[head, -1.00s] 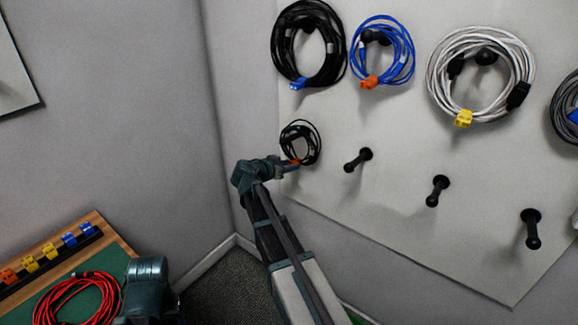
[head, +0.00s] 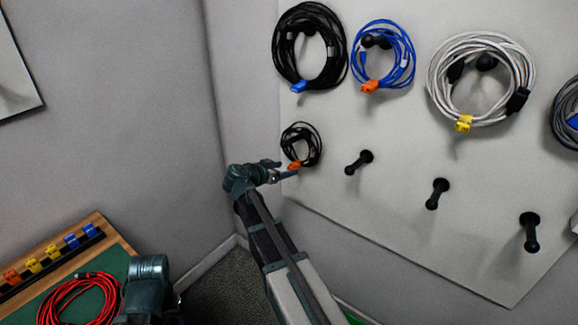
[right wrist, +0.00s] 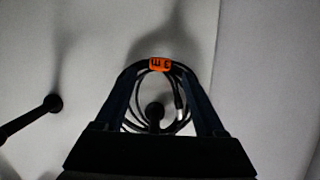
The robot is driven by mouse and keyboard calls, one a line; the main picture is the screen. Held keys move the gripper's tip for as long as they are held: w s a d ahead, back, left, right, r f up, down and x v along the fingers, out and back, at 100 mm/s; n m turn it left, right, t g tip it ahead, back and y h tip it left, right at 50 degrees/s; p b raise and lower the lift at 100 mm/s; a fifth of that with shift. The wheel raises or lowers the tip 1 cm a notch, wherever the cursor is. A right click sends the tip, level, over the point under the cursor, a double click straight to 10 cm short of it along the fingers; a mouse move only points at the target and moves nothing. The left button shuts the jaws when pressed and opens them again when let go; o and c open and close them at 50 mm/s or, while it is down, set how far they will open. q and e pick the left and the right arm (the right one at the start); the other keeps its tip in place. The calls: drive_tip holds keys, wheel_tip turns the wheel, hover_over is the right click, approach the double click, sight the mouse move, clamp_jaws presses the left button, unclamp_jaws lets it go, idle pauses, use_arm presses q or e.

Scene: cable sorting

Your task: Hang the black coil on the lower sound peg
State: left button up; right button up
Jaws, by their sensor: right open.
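The small black coil (head: 318,146) with an orange tag (head: 295,165) hangs against the pale board at the left end of the lower peg row. In the right wrist view the coil (right wrist: 186,112) loops around a dark peg (right wrist: 155,112), with its orange tag (right wrist: 160,64) between my fingertips' ends. My left gripper's fingers are not visible.
Three bare lower pegs (head: 360,162) (head: 437,194) (head: 530,232) stick out to the right. Above hang a larger black coil (head: 342,50), a blue coil (head: 410,55) and a white coil (head: 433,75). A red coil (head: 62,296) lies on the green-topped table at lower left.

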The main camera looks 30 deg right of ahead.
drive_tip(key=p+v, duration=0.3)
drive_tip(key=v, duration=0.7)
drive_tip(key=shift+s+a, duration=0.2)
drive_tip(key=shift+a, duration=0.05)
drive_tip(key=s+a+f+n+g+y+p, duration=0.2)
drive_tip(key=s+a+n+y+p, duration=0.2)
drive_tip(key=s+a+n, duration=0.4)
drive_tip(key=s+a+f+n+g+y+p, duration=0.2)
drive_tip(key=s+a+n+y+p, duration=0.3)
drive_tip(key=s+a, duration=0.9)
drive_tip(key=a+n+g+y, duration=0.1)
drive_tip(key=a+n+y, duration=0.1)
drive_tip(key=a+n, duration=0.1)
drive_tip(key=shift+s+a+n, duration=0.3)
drive_tip(key=shift+a+n, duration=0.05)
drive_tip(key=shift+n, duration=0.35)
